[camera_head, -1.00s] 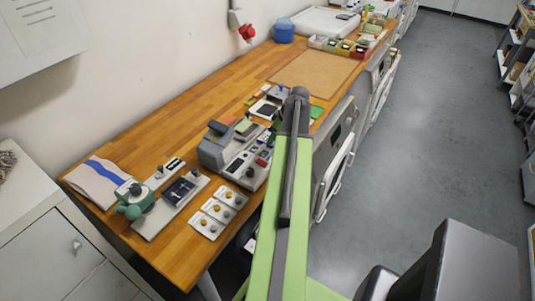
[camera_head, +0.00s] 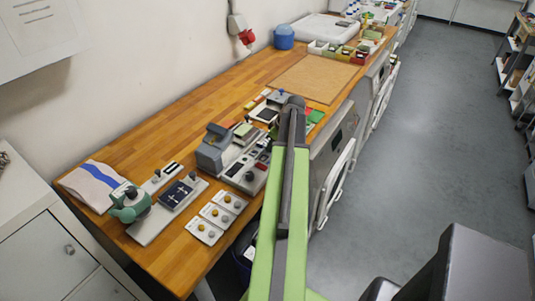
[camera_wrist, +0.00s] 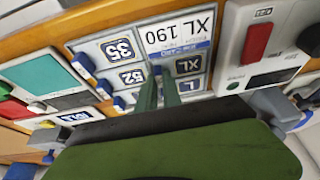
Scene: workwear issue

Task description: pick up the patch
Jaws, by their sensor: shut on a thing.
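My gripper (camera_wrist: 160,88) shows in the wrist view, its two narrow green fingers close together over a pale board with label patches. Its fingertips are shut on a small blue tab (camera_wrist: 157,71) at the left edge of the patch marked XL (camera_wrist: 188,66). Patches marked 35 (camera_wrist: 119,50), 52 (camera_wrist: 131,76) and L (camera_wrist: 191,84) lie around it, beside a printed XL 190 label (camera_wrist: 177,34). The patch seems to lie on the board; I cannot tell whether it is lifted. In the head view my arm hides the gripper and the patch.
A grey device with a red switch (camera_wrist: 257,42) stands close on the right in the wrist view. A unit with a teal panel (camera_wrist: 42,74) is on the left. In the head view, a brown mat (camera_head: 312,77) lies behind on the wooden bench (camera_head: 155,143).

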